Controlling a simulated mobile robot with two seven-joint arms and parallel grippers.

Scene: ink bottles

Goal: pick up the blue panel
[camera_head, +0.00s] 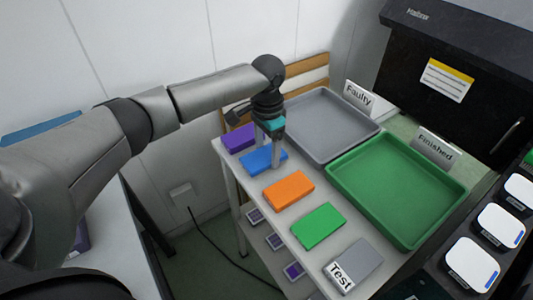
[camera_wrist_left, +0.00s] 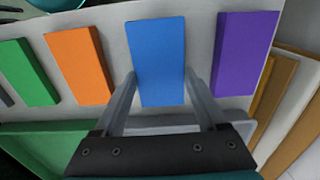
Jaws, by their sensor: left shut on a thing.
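The blue panel (camera_head: 258,160) lies on the white table between the purple panel (camera_head: 239,138) and the orange panel (camera_head: 289,190). My left gripper (camera_head: 270,155) reaches down over the blue panel from above. In the left wrist view the blue panel (camera_wrist_left: 158,60) sits between the two fingers of my left gripper (camera_wrist_left: 158,92), one along each side of it. The gripper is shut on the blue panel, which still appears at table level. My right gripper is not in view.
A green panel (camera_head: 318,226) and a grey panel labelled Test (camera_head: 366,259) continue the row. A grey tray (camera_head: 320,152) by the Faulty sign and a green tray (camera_head: 352,208) by the Finished sign stand behind. A black machine (camera_head: 460,75) stands at the upper right.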

